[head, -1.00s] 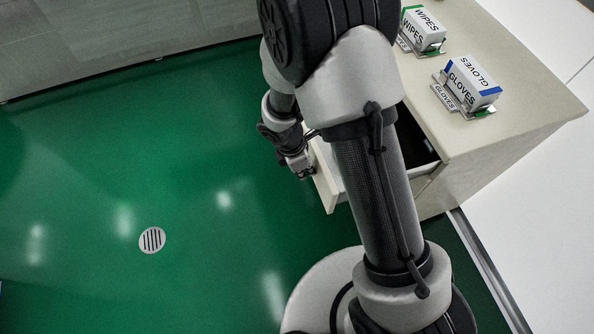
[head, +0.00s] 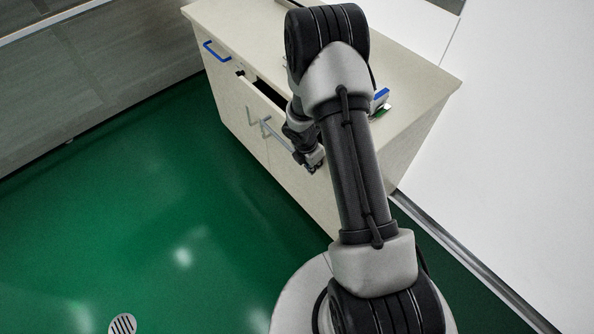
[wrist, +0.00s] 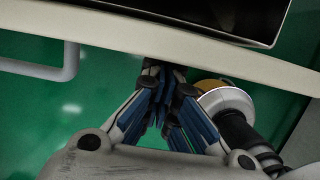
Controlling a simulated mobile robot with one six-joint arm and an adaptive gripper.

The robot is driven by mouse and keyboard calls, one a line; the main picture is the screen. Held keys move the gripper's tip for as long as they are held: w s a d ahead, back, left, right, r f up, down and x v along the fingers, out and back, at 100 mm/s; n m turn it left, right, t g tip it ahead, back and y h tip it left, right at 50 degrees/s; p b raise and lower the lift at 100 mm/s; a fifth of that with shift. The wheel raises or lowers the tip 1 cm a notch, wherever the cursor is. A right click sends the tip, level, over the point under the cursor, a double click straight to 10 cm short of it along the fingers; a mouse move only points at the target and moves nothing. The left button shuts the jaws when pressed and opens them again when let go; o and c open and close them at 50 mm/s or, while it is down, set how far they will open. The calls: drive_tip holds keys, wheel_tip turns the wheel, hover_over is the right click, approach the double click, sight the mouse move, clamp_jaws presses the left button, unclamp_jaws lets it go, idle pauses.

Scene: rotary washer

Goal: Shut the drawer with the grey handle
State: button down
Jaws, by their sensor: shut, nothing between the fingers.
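The drawer with the grey handle (head: 276,136) is partly open in the head view. A dark gap (head: 269,94) shows between its front and the cabinet; my arm hides its right part. In the wrist view the drawer front's pale top edge (wrist: 215,57) runs across the picture, with the dark drawer inside above it. The grey handle (wrist: 40,70) sticks out at the left there. My gripper (head: 314,163) is shut and empty, on the outer side of the drawer front, right of the handle. Its fingertips (wrist: 164,70) are close to the front; contact cannot be told.
The cabinet's pale top (head: 425,80) lies behind my arm, which mostly hides a blue-and-white box (head: 380,97). A blue handle (head: 216,51) sits at the cabinet's far left. The green floor (head: 150,200) is clear at left, with a round drain (head: 122,324).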

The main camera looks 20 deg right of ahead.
drive_tip(key=shift+w+d+p, duration=0.3)
drive_tip(key=shift+d+p, duration=0.2)
drive_tip(key=shift+d, duration=0.45)
drive_tip(key=shift+w+d+p, duration=0.3)
drive_tip(key=shift+d+p, duration=0.15)
drive_tip(key=shift+d, duration=0.5)
drive_tip(key=shift+a, duration=0.1)
